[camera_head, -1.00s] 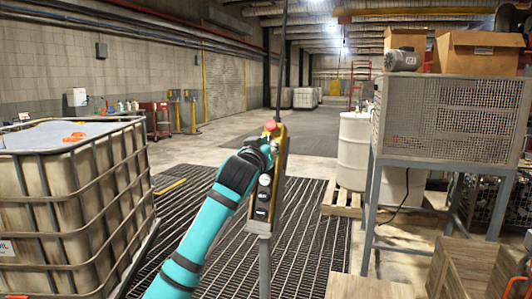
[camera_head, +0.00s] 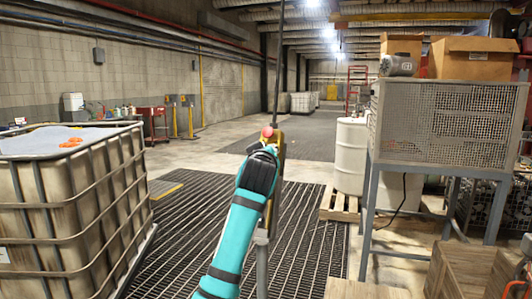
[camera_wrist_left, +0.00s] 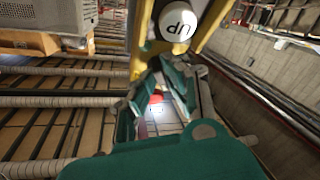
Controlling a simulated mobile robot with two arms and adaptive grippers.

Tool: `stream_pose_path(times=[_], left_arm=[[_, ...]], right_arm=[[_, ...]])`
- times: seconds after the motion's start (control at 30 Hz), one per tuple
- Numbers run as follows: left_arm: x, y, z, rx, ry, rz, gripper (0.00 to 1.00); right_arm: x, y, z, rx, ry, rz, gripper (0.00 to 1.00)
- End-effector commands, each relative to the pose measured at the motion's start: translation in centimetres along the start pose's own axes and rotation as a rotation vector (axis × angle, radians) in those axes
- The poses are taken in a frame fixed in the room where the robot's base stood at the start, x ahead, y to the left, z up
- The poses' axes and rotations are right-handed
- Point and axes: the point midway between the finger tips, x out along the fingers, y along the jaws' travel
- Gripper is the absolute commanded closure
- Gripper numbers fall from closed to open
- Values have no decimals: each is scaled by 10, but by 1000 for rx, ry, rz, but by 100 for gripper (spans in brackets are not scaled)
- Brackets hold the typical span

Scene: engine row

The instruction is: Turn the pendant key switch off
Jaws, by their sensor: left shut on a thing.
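The yellow and black pendant (camera_head: 281,147) hangs on a dark cable mid-picture in the head view, with a red button (camera_head: 267,131) at its top. My teal left arm covers most of its front. My left gripper (camera_head: 266,150) is at the pendant's upper part, just below the red button. The key of the switch is hidden by the fingers. My right gripper is not in view.
A caged liquid tank (camera_head: 65,210) stands at the left. A mesh enclosure (camera_head: 445,122) on a steel stand and a white drum (camera_head: 351,158) are at the right. Wooden crates (camera_head: 465,270) are at the lower right. The grated floor (camera_head: 185,235) around the pendant is clear.

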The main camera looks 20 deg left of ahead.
Motion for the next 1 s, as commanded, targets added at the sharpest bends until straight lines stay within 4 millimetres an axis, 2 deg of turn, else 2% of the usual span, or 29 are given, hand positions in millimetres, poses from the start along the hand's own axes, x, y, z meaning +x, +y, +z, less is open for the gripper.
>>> stream_pose_path(times=[0.17,0.2,0.37,0.73,0.87,1.0], left_arm=[[0,0,0,-2,-1,0,100],[0,0,0,-2,-1,1,89],[0,0,0,-1,0,1,68],[-6,1,0,0,1,3,67],[-23,1,0,-1,1,4,67],[-53,1,0,-2,1,5,67]], right_arm=[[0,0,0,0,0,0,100],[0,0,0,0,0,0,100],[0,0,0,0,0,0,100],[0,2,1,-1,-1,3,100],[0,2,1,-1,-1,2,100],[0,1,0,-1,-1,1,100]])
